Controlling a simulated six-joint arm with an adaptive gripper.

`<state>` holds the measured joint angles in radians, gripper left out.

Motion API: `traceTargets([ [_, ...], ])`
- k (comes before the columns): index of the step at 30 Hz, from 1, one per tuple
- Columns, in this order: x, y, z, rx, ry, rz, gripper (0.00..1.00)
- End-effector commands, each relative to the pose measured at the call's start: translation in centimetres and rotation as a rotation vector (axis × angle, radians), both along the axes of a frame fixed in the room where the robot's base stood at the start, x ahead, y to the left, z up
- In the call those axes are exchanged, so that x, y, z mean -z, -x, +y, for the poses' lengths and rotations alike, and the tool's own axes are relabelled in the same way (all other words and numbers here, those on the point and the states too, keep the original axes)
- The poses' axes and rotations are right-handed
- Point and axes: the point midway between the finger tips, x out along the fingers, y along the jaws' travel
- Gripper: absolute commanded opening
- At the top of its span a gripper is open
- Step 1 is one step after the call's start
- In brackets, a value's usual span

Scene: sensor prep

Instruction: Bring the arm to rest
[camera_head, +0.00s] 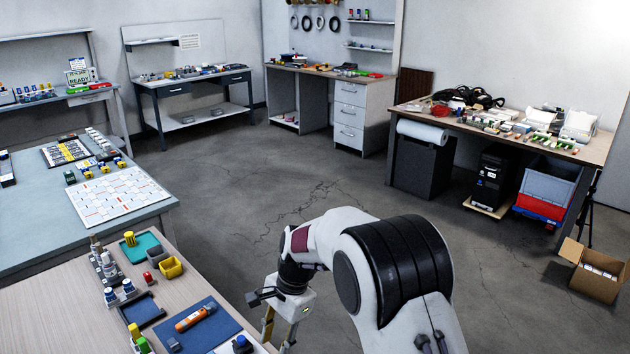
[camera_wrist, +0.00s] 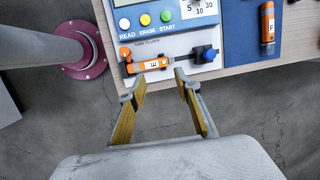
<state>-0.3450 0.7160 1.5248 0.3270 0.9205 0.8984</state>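My gripper (camera_head: 279,334) hangs at the right edge of the near wooden table (camera_head: 50,310) in the head view. In the wrist view its two yellow-padded fingers (camera_wrist: 160,84) are apart with nothing between them. Beyond the fingertips, an orange and white piece marked E (camera_wrist: 152,65) lies on a white panel, between an orange knob and a blue knob (camera_wrist: 208,55). A second orange piece, marked F (camera_wrist: 267,28), lies on a blue mat; an orange piece (camera_head: 196,318) also shows on the blue mat (camera_head: 222,325) in the head view.
A panel with READ, ERASE and START buttons (camera_wrist: 145,20) adjoins the E piece. A teal tray (camera_head: 140,246), a yellow bin (camera_head: 171,267) and a dark blue tray (camera_head: 142,311) stand on the near table. Open floor (camera_head: 240,190) lies beyond my arm.

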Motion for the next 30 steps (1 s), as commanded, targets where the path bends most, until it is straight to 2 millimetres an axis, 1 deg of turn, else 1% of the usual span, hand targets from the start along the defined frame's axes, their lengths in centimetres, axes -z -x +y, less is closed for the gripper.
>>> traceTargets([
  [1, -0.9, 0.6, -0.9, -0.045, 0.005, -0.015, 0.33],
  [6, -3.3, 2.7, -3.4, -0.188, 0.023, -0.061, 0.33],
  [15, -7.3, 6.2, -7.5, -0.390, 0.051, -0.133, 0.33],
  [21, -9.8, 8.7, -10.1, -0.498, 0.072, -0.179, 0.33],
  [30, -12.9, 12.6, -13.7, -0.632, 0.108, -0.243, 0.33],
])
